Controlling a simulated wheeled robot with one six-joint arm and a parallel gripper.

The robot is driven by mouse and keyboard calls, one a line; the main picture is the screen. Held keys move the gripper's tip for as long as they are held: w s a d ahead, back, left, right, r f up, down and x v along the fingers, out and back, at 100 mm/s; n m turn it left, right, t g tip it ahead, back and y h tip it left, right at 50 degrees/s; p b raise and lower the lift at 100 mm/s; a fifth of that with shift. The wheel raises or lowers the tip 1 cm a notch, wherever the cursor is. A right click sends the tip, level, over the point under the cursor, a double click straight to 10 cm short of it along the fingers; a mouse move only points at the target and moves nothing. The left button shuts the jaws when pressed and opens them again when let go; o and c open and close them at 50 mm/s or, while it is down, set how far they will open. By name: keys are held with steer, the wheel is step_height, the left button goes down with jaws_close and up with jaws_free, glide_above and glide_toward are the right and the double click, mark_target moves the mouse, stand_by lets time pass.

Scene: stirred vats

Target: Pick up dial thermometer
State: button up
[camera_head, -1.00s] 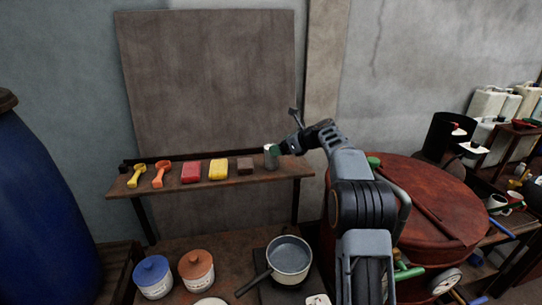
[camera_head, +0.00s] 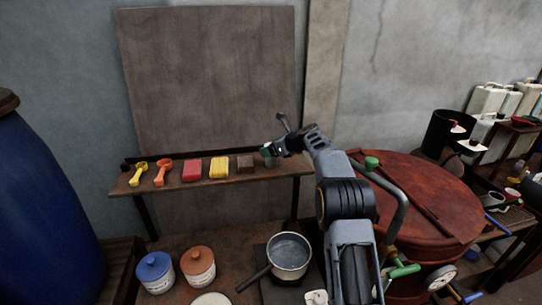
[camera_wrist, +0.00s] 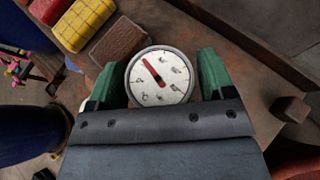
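The dial thermometer (camera_wrist: 160,76) shows its round white face with a red needle in the wrist view. It lies between the two green fingers of my gripper (camera_wrist: 163,78), with one finger close on each side. I cannot tell whether the fingers press on it or only stand around it. In the head view my gripper (camera_head: 267,153) is at the right part of the wall shelf (camera_head: 222,182), just right of the brown block. The thermometer is hidden behind the fingers there.
A pot (camera_head: 289,255) stands below. A red drum (camera_head: 420,205) is to the right.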

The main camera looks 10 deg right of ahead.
steer(key=c, duration=0.7)
steer(key=shift+c, duration=0.3)
steer(key=shift+r, duration=0.15)
